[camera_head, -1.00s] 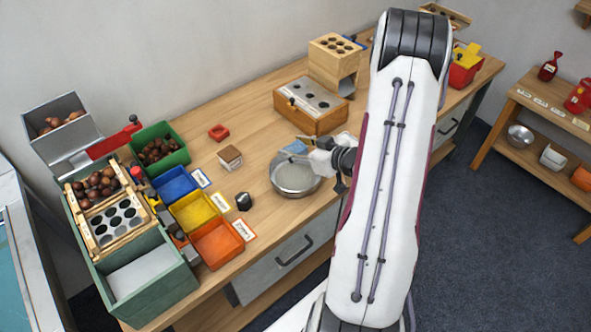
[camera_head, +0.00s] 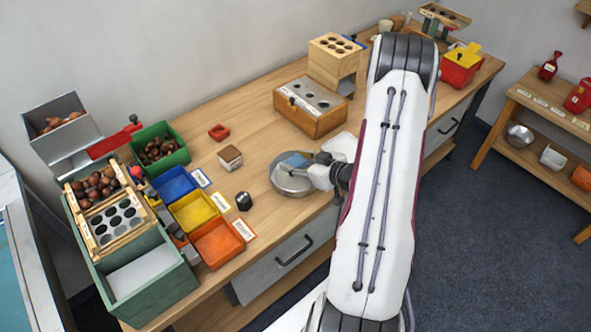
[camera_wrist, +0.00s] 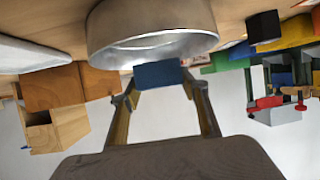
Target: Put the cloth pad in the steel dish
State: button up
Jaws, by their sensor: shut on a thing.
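The round steel dish (camera_head: 291,190) stands on the bench near its front edge. It also shows close up at the top of the wrist view (camera_wrist: 150,32). The blue cloth pad (camera_head: 296,160) is held at the dish, over its far part in the head view. In the wrist view the pad (camera_wrist: 158,74) sits between my fingertips, by the dish's rim. My gripper (camera_head: 305,169) is shut on the pad, coming in from the right. I cannot tell whether the pad touches the dish.
A white tray (camera_head: 341,146) lies just behind my gripper. A wooden box with a holed grey top (camera_head: 311,104) stands farther back.

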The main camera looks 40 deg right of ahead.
aim_at(295, 178)
jog(key=shift+f, duration=0.1)
dwell(0.3)
jog(key=shift+f, duration=2)
jog(key=shift+f, duration=0.1)
jog(key=o, duration=1)
jog(key=shift+s+d+r, duration=0.1)
jog(key=shift+s+r, duration=0.2)
jog(key=shift+s, duration=0.05)
jog(key=shift+v, duration=5.65)
jog(key=shift+w, duration=0.1)
